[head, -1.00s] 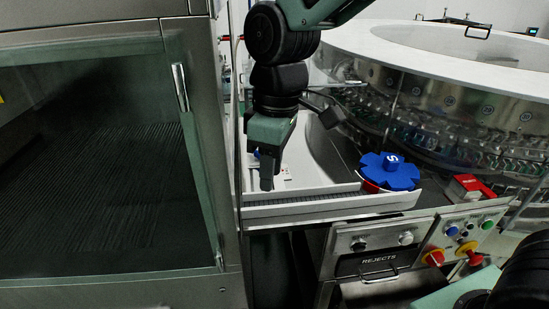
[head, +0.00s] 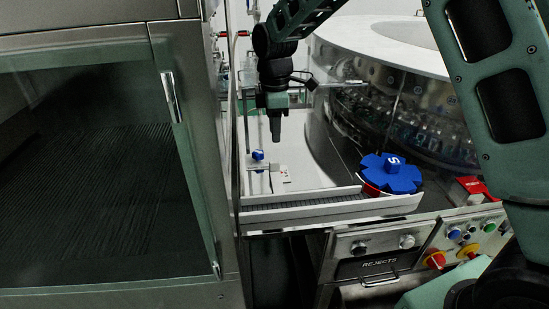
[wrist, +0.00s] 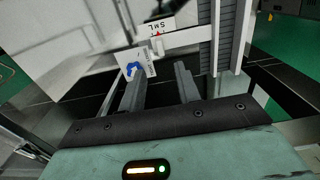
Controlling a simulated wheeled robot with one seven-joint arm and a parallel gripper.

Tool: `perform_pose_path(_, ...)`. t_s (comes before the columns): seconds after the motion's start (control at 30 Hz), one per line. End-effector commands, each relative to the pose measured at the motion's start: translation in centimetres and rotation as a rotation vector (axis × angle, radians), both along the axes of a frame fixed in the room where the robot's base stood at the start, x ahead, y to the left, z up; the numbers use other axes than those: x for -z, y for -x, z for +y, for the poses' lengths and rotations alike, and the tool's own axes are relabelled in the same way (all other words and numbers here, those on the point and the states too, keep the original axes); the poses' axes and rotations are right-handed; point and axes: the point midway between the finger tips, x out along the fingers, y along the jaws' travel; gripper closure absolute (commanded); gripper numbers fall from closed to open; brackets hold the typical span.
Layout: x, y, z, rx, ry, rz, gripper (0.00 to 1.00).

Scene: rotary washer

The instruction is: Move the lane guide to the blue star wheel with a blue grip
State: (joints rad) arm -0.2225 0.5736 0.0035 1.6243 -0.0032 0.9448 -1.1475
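The blue star wheel (head: 405,181), marked S, sits at the right end of the conveyor lane. The lane guide's blue knob (head: 258,155) stands left of it, on a pale bracket (head: 261,167) behind the lane. The knob also shows in the wrist view (wrist: 133,68), near the left fingertip. Beyond it is a small scale plate (wrist: 155,26) with letters and a red pointer; the exact setting is too small to tell. My gripper (head: 275,138) points down, slightly right of and above the knob in the picture. In the wrist view my gripper (wrist: 160,76) has its fingers apart with nothing between them.
A steel cabinet with a glass door (head: 90,190) fills the left. The large round washer (head: 400,70) stands behind right. A rejects drawer (head: 380,266) and a button panel (head: 465,240) are in front. The pale lane wall (head: 340,211) borders the conveyor's front.

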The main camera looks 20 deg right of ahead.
Motion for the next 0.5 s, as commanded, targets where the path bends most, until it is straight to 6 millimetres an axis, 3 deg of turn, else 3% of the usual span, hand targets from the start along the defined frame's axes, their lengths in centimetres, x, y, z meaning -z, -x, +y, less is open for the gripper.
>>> perform_pose_path(0.3, 6.4, 0.1, 0.0, 0.0, 0.0, 0.004, 0.67)
perform_pose_path(0.5, 9.1, 0.1, 0.1, 0.0, 0.0, 0.002, 0.67)
